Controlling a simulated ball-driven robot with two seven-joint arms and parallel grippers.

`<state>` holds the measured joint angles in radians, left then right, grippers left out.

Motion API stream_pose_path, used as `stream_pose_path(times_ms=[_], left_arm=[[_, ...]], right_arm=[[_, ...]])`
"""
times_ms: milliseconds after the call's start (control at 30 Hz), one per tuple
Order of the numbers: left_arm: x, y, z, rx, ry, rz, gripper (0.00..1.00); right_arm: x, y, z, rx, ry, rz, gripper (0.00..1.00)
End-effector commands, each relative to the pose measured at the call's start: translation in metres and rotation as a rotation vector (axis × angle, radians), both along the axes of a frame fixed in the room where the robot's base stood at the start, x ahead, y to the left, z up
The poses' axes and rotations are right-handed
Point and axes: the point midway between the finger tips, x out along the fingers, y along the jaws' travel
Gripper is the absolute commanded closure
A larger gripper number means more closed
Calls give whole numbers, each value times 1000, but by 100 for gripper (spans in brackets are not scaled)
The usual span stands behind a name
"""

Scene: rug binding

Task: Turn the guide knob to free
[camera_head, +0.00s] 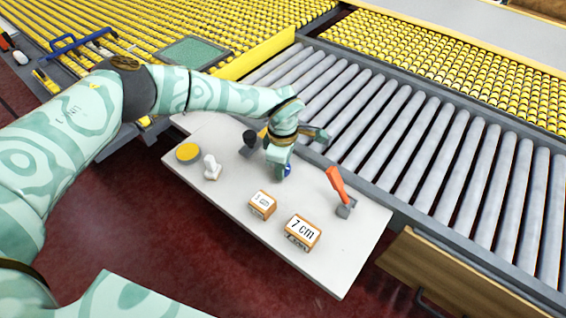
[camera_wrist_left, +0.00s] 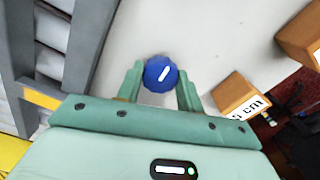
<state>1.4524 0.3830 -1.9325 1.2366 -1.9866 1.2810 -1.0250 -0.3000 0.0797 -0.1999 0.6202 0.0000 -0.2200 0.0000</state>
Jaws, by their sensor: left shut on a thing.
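The guide knob is a round blue knob with a white line on top. In the left wrist view the blue knob (camera_wrist_left: 160,74) sits between the two fingers of my left gripper (camera_wrist_left: 160,85), which is shut on it. The white line is tilted a little to the right of the picture's vertical. In the head view my left gripper (camera_head: 281,168) is low over the white panel (camera_head: 240,203), and only a little of the blue knob (camera_head: 286,171) shows beside it. No words or marks around the knob are readable. My right gripper is not in view.
On the panel are an orange lever (camera_head: 336,182), a "7 cm" block (camera_head: 302,231), a smaller labelled block (camera_head: 262,204), a yellow disc (camera_head: 188,152), a white piece (camera_head: 211,168) and a black knob (camera_head: 250,138). Grey rollers (camera_head: 400,135) run behind the panel.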

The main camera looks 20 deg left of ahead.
Motion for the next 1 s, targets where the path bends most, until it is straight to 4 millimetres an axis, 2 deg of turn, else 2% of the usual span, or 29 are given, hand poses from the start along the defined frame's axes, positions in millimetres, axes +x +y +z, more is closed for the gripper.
stream_pose_path(times_ms=[300, 767, 800, 833, 867, 1000], left_arm=[[1, 1, 1, 1, -3, -88, 86], [1, 1, 1, 1, -4, -101, 86], [1, 1, 1, 1, -4, -101, 55], [1, 0, 1, 1, -4, -100, 46], [1, 0, 1, 1, -4, -100, 41], [1, 0, 1, 1, -2, -100, 41]], right_arm=[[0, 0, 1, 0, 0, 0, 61], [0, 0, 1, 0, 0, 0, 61], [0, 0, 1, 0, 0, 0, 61], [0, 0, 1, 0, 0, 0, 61], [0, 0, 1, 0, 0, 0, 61], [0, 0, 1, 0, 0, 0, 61]])
